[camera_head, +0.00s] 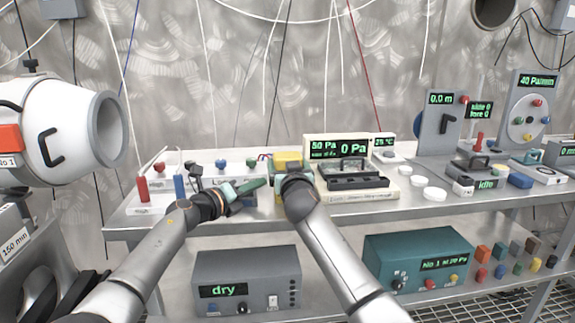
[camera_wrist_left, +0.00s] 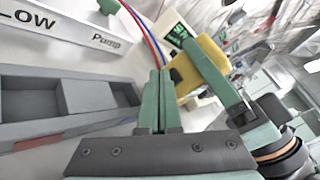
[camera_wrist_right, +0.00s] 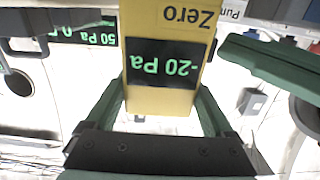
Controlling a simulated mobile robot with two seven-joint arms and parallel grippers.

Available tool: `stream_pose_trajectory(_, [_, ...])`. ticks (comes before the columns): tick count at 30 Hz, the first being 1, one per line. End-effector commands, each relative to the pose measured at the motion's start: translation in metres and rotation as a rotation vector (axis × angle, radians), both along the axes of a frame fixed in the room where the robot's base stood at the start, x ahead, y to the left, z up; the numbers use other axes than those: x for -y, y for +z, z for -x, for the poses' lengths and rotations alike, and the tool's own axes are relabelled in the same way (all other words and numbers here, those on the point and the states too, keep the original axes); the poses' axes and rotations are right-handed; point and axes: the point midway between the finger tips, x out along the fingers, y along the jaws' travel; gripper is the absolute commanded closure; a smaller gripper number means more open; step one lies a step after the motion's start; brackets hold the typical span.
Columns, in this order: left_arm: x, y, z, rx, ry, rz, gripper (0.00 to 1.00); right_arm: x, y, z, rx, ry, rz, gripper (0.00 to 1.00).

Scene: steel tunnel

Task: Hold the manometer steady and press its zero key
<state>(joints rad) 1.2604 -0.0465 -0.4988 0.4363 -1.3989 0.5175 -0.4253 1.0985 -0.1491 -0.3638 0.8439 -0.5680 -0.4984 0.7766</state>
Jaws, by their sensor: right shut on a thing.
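The manometer is a yellow box (camera_head: 287,157) on the bench; in the right wrist view its yellow body (camera_wrist_right: 172,18) carries the word Zero and a display reading -20 Pa, both inverted. My right gripper (camera_head: 291,172) is shut on it, with one green finger on each side (camera_wrist_right: 163,100). My left gripper (camera_head: 262,183) is beside it on the left, apart from it; its two green fingers lie together with nothing between them in the left wrist view (camera_wrist_left: 158,75). The yellow manometer (camera_wrist_left: 200,65) is partly behind my right gripper's finger there.
A grey compartmented tray (camera_wrist_left: 60,120) lies near my left gripper. Red and blue hoses (camera_wrist_left: 146,35) run close by. A cream instrument reading 0 Pa (camera_head: 350,190) stands right of the manometer. White round lids (camera_head: 434,194) lie farther right.

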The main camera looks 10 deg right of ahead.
Motion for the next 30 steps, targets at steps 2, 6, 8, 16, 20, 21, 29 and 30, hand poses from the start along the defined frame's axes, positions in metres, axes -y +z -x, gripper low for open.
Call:
stream_pose_trajectory(2, [-0.0001,0.0001,-0.0001,0.000,0.000,0.000,1.00,-0.0003,0.0017,0.0001,0.003,0.001,0.000,0.90])
stream_pose_trajectory(6, [-0.0001,0.0002,-0.0001,0.000,0.000,0.000,1.00,-0.0003,0.0016,0.0001,0.003,0.001,0.000,0.90])
stream_pose_trajectory(8, [0.0000,0.0001,0.0000,0.000,0.000,0.000,1.00,-0.0003,0.0017,0.0001,0.003,0.001,0.000,0.90])
stream_pose_trajectory(16, [0.0005,0.0002,0.0000,0.000,0.000,0.000,1.00,-0.0003,0.0017,0.0001,0.003,0.001,0.000,0.90])
stream_pose_trajectory(20, [0.0038,0.0004,-0.0001,0.000,0.000,0.000,1.00,-0.0003,0.0017,0.0001,0.003,0.001,0.000,0.90])
stream_pose_trajectory(21, [0.0052,0.0004,-0.0002,0.000,0.000,0.000,1.00,-0.0003,0.0017,0.0001,0.003,0.001,0.000,0.90])
stream_pose_trajectory(29, [0.0097,0.0003,0.0000,0.000,0.000,0.000,1.00,-0.0008,0.0017,0.0002,0.003,0.002,0.000,0.90])
stream_pose_trajectory(30, [0.0099,0.0003,0.0001,0.000,-0.001,0.000,1.00,-0.0009,0.0017,0.0002,0.003,0.002,0.000,0.90])
